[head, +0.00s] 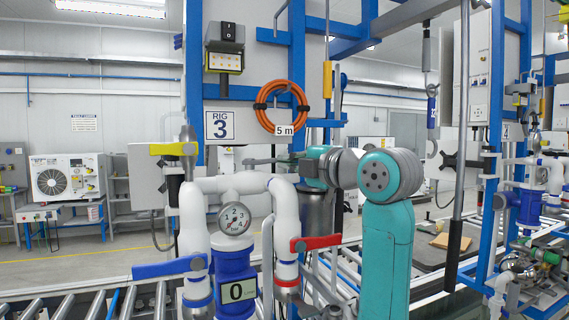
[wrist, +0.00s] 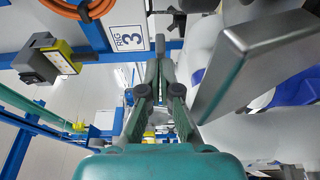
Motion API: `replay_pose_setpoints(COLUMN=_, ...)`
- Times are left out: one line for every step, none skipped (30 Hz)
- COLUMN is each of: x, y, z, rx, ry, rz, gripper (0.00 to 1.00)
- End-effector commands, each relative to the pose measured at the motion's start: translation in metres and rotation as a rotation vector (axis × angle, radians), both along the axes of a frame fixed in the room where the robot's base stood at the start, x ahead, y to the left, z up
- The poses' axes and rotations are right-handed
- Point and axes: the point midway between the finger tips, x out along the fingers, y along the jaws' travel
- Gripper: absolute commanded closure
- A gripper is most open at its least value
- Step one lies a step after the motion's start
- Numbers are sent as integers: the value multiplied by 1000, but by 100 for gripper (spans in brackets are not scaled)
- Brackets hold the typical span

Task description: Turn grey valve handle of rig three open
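The grey valve handle (wrist: 250,62) is a broad flat bar in the wrist view, close to the camera and running slantwise from the centre to the upper right. In the head view a thin grey lever (head: 258,161), seemingly the same handle, sticks out left of my teal wrist. My gripper (wrist: 161,62) has its fingers close together, with nothing seen between them. The handle lies to the right of the fingers in the wrist view, apart from them. In the head view my arm hides part of this area and the fingertips are not clear.
The rig 3 sign (head: 220,125) hangs behind. The rig also carries a yellow handle (head: 173,149), a blue handle (head: 168,267) and a red handle (head: 315,243). An orange hose (head: 281,107) hangs above.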

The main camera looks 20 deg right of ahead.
Motion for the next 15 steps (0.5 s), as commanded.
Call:
replay_pose_setpoints(x=2, y=-2, z=0, rx=0, ry=0, rz=-2, gripper=100)
replay_pose_setpoints(x=2, y=-3, z=0, rx=0, ry=-1, rz=-2, gripper=100)
replay_pose_setpoints(x=3, y=-4, z=0, rx=0, ry=-1, rz=-2, gripper=100)
replay_pose_setpoints(x=4, y=-5, z=0, rx=0, ry=-1, rz=-2, gripper=100)
replay_pose_setpoints(x=4, y=-5, z=0, rx=0, ry=-1, rz=-2, gripper=100)
replay_pose_setpoints(x=5, y=-6, z=0, rx=0, ry=-1, rz=-3, gripper=100)
replay_pose_setpoints(x=5, y=-6, z=0, rx=0, ry=-1, rz=-3, gripper=100)
replay_pose_setpoints(x=6, y=-6, z=0, rx=0, ry=0, rz=-3, gripper=100)
replay_pose_setpoints(x=6, y=-7, z=0, rx=0, ry=0, rz=-2, gripper=100)
replay_pose_setpoints(x=6, y=-7, z=0, rx=0, ry=0, rz=-2, gripper=100)
replay_pose_setpoints(x=6, y=-7, z=0, rx=0, ry=0, rz=-2, gripper=100)
replay_pose_setpoints(x=6, y=-7, z=0, rx=0, ry=0, rz=-2, gripper=100)
replay_pose_setpoints(x=6, y=-7, z=0, rx=0, ry=0, rz=-2, gripper=100)
replay_pose_setpoints(x=6, y=-7, z=0, rx=0, ry=0, rz=-2, gripper=100)
replay_pose_setpoints(x=7, y=-7, z=0, rx=0, ry=0, rz=-2, gripper=100)
